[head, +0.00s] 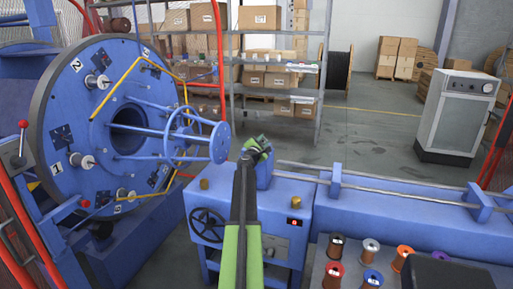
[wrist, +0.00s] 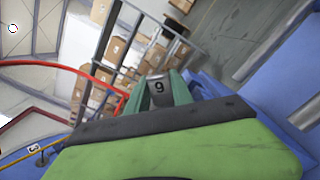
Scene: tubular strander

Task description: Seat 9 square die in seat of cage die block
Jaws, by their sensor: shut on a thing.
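The 9 square die (wrist: 159,96) is a small grey piece marked "9", seen in the wrist view between the green fingers of my gripper (wrist: 162,88). My gripper is shut on it. In the head view my gripper (head: 257,147) is at the end of my dark and green arm, right at the top of the blue cage die block (head: 265,174). The die is too small to make out there. The seat is hidden behind my gripper and arm, so I cannot tell whether the die touches it.
The blue strander wheel (head: 75,125) with its cage and round end plate (head: 219,142) stands left of the block. The handwheel (head: 208,226) is on the blue machine stand below. Several wire spools (head: 370,250) stand at front right. A grey cabinet (head: 455,112) is behind.

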